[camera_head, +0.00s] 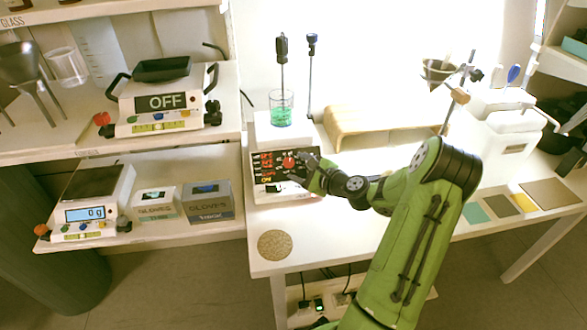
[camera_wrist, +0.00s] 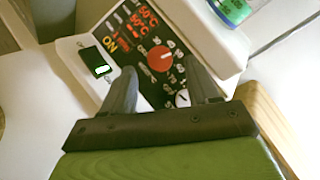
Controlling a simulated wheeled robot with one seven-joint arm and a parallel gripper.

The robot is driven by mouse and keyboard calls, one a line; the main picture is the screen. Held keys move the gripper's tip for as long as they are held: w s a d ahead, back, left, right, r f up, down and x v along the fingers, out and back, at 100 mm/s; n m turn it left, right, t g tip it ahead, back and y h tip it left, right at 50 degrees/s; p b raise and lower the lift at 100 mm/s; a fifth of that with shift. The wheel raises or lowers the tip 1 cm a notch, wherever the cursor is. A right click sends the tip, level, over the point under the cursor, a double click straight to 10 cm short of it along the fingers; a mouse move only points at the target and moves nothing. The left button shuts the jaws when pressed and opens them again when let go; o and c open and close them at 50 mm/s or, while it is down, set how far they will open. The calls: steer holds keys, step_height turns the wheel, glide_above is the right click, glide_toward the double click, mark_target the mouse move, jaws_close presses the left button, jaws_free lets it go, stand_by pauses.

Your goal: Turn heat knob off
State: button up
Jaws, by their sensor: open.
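The hot plate (camera_head: 300,131) is a white box with a dark front panel, standing on the white table. Its round red heat knob (camera_wrist: 160,58) sits on the panel and also shows in the head view (camera_head: 289,162). Red digits (camera_wrist: 142,33) glow on the panel, with yellow "ON" lettering beside a dark switch (camera_wrist: 97,62). My gripper (camera_wrist: 160,80) is open, its two dark fingers pointing at the panel on either side of the knob's lower area. Contact with the knob cannot be told. In the head view my gripper (camera_head: 304,174) is close in front of the panel.
A beaker of green liquid (camera_head: 281,108) stands on the hot plate, with a stirrer rod (camera_head: 282,62) above it. A wooden stand (camera_head: 385,127) is to the right. A round cork mat (camera_head: 275,245) lies at the table's front left. Scales and glove boxes (camera_head: 208,202) stand left.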

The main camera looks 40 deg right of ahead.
mark_target(290, 163)
steer(key=shift+x, duration=1.55)
steer(key=shift+c, duration=0.4)
steer(key=c, duration=1)
steer(key=shift+o, duration=0.2)
